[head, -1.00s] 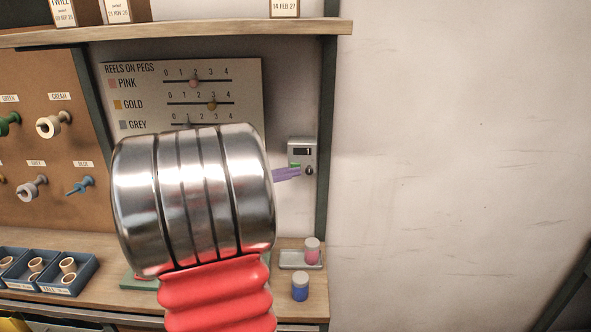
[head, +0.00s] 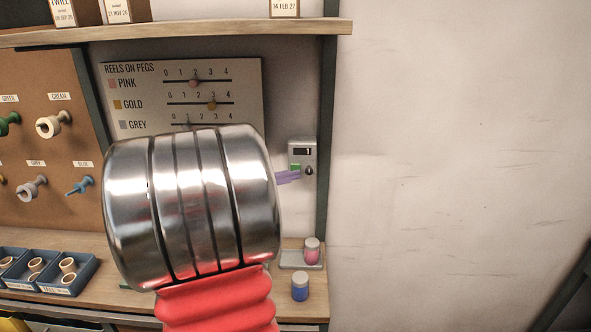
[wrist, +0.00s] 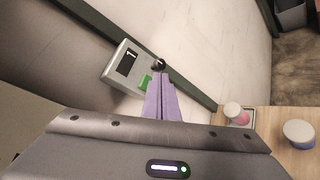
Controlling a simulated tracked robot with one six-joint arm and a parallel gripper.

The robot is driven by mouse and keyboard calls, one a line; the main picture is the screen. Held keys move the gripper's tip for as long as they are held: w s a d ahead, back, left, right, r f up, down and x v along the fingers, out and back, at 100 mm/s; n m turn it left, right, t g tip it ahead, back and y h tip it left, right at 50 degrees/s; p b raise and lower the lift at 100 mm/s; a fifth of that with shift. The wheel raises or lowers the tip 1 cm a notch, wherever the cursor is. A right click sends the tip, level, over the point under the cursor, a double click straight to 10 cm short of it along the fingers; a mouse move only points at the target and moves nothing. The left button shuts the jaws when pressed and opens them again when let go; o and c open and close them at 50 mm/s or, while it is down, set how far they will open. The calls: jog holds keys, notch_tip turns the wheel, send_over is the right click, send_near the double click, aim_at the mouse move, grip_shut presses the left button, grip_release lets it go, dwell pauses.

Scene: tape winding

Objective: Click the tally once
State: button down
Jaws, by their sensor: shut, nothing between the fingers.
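The tally (head: 301,147) is a small grey box on the wall beside the dark green post in the head view. It has a dark display reading 1, a green button (head: 295,168) and a black knob (head: 309,170). My gripper (head: 298,177) has purple fingers, closed together and empty, just below the green button. In the wrist view the tally (wrist: 112,73) is ahead. The fingertips (wrist: 160,76) lie beside the green button (wrist: 145,82) and below the knob (wrist: 158,65). I cannot tell any contact; a small gap seems likely.
A jar with pink contents (head: 312,252) stands on a small tray, and a blue jar (head: 300,287) stands in front of it. A pegboard (head: 40,120) with reels is at left. A chart (head: 240,80) hangs behind my arm. The wall at right is bare.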

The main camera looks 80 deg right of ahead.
dwell(0.3)
jog(key=shift+s+a, duration=0.2)
jog(key=shift+a, duration=0.6)
jog(key=shift+s+a, duration=0.15)
jog(key=shift+a, duration=0.7)
jog(key=shift+s+a, duration=0.2)
jog(key=shift+a, duration=0.6)
